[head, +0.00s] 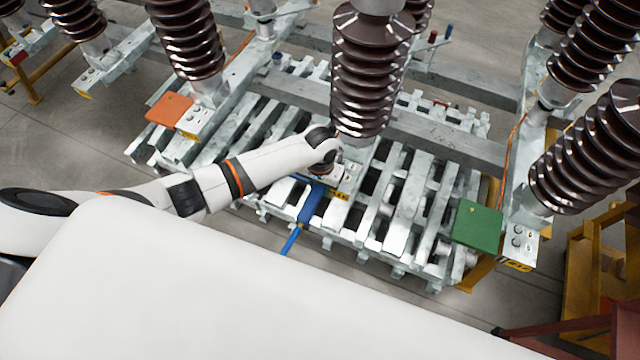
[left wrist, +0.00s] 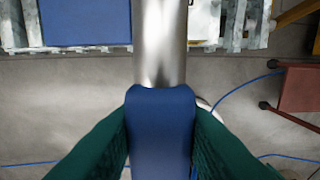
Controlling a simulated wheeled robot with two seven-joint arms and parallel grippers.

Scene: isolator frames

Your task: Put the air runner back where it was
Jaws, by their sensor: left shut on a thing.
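The air runner shows in the left wrist view as a blue grip (left wrist: 162,130) with a bright metal barrel (left wrist: 160,42) pointing to the top of the picture. The dark green fingers of my left gripper (left wrist: 161,145) press on both sides of the grip. In the head view my left gripper (head: 324,165) is over the front of the slatted metal frame, below the middle brown insulator; its fingertips are hard to make out. The air runner's blue body (head: 311,204) slants down beside it, with a blue hose (head: 291,240) at its lower end. The barrel's far end is hidden. My right gripper is not in view.
Ribbed brown insulators (head: 362,75) stand on the slatted metal frame (head: 405,215). An orange plate (head: 169,108) and a green plate (head: 478,225) lie at its sides; a blue plate (left wrist: 85,22) is near the barrel. A red-brown stool (left wrist: 302,95) stands on open floor, beside a blue hose.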

